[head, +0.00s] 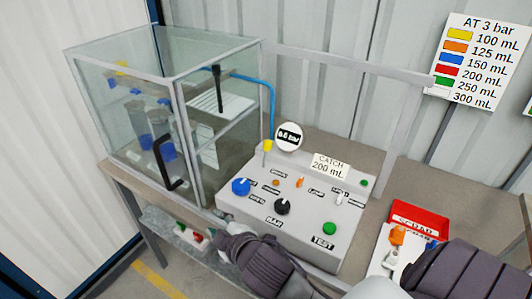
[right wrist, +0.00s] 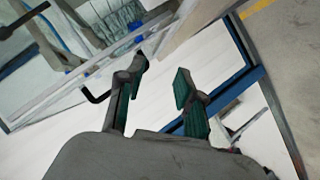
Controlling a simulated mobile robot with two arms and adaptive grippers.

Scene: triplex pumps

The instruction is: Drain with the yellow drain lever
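The yellow drain lever (head: 267,146) stands upright at the back left of the grey control panel (head: 300,244), beside the round gauge (head: 289,137), which seems to read 0.0 bar. My right gripper (head: 212,236) is low in front of the panel's left side, well below the lever and apart from it; its fingers are hard to make out there. In the right wrist view my right gripper (right wrist: 161,77) is open, with nothing between its green pads. The lever does not show in that view. My left gripper is not in view.
A glass cabinet (head: 183,78) with a black door handle (head: 163,162) stands left of the panel; its handle also shows in the right wrist view (right wrist: 95,98). The panel carries a blue knob (head: 241,186), black knob (head: 282,206) and green button (head: 329,229). A red scrap bin (head: 420,216) is at right.

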